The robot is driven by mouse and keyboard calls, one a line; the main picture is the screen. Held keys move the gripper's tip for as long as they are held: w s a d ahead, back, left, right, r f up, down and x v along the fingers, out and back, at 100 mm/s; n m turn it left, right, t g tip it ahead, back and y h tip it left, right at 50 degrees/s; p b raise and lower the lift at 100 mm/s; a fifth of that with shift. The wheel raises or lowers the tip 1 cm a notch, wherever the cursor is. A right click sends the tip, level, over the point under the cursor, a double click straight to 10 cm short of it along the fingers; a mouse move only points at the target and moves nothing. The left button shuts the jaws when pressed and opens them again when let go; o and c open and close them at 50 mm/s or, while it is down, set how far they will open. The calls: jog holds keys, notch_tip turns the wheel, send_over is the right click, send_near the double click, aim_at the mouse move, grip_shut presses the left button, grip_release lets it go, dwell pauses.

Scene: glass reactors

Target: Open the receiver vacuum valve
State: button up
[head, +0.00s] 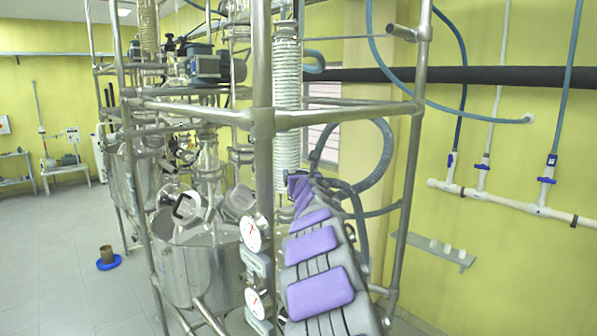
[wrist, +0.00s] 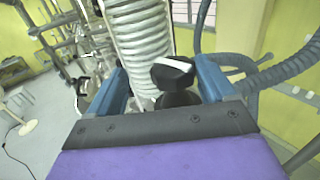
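A black valve knob with a white stripe (wrist: 173,72) shows in the wrist view, on a dark stem in front of the coiled condenser. I take it to be the receiver vacuum valve. My gripper (wrist: 162,74) has its two blue fingers spread, one on each side of the knob. Gaps show between the fingers and the knob, and nothing is held. In the head view my gripper (head: 298,183) is at the far end of my purple-padded arm, beside the foot of the condenser. The knob cannot be made out there.
The coiled condenser (head: 287,110) stands right behind the knob. A steel frame post (head: 263,130) is just left of my arm, with round gauges (head: 254,235) low beside it. A thick grey hose (head: 385,150) loops to the right. Open floor (head: 60,255) lies left.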

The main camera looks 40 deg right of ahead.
jog(key=w+d, duration=0.1)
jog(key=d, duration=0.2)
jog(key=w+d+f+p, duration=0.1)
jog(key=shift+w+d, duration=0.15)
jog(key=shift+w, duration=0.2)
jog(key=shift+s+d+r, duration=0.1)
jog(key=shift+d, duration=0.05)
jog(key=shift+w+a+r, duration=0.1)
jog(key=shift+w+a, duration=0.1)
jog(key=shift+a, duration=0.3)
jog(key=shift+w+a, duration=0.2)
jog(key=shift+a, duration=0.25)
jog(key=shift+c, duration=0.2)
jog(key=shift+s+d, duration=0.15)
jog(key=shift+d, duration=0.25)
jog(key=c, duration=0.9)
